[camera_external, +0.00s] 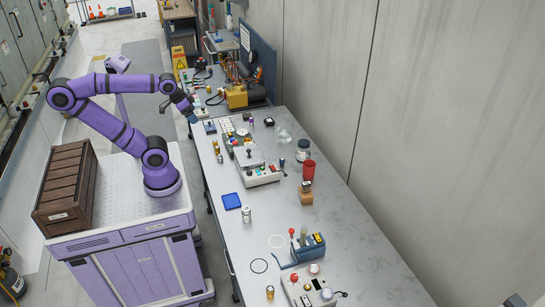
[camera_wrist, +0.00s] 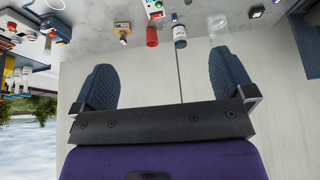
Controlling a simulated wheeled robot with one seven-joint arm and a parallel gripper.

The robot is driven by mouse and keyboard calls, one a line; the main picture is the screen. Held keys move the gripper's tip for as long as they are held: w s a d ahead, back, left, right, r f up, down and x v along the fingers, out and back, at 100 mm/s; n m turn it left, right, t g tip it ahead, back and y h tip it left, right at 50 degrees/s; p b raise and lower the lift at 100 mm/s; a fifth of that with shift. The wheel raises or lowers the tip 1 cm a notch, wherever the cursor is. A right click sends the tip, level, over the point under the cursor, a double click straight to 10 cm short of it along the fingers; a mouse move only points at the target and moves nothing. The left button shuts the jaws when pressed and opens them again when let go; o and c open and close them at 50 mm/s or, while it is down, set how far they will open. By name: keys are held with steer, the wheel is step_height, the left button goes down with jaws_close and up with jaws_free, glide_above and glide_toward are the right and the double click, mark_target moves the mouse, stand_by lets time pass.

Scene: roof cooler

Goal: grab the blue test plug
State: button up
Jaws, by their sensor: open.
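My gripper (camera_external: 191,117) is at the end of the raised purple arm, near the back left edge of the workbench. In the wrist view my gripper (camera_wrist: 165,78) has its two dark blue padded fingers wide apart, with nothing between them. I cannot pick out the blue test plug for certain. A small upright blue-topped piece (camera_external: 282,162) by the right end of the white control panel may be it. That piece is well to the right of and nearer the camera than my gripper.
The workbench (camera_external: 355,255) holds a white control panel (camera_external: 262,174), a red cup (camera_external: 309,170), a dark bottle (camera_external: 303,150), a wooden block (camera_external: 306,194), a blue pad (camera_external: 231,201) and a blue tool holder (camera_external: 308,248). A grey wall (camera_external: 440,130) stands along the right side.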

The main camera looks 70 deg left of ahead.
stand_by(0.4)
steer(key=c, duration=0.7)
steer(key=shift+c, duration=0.2)
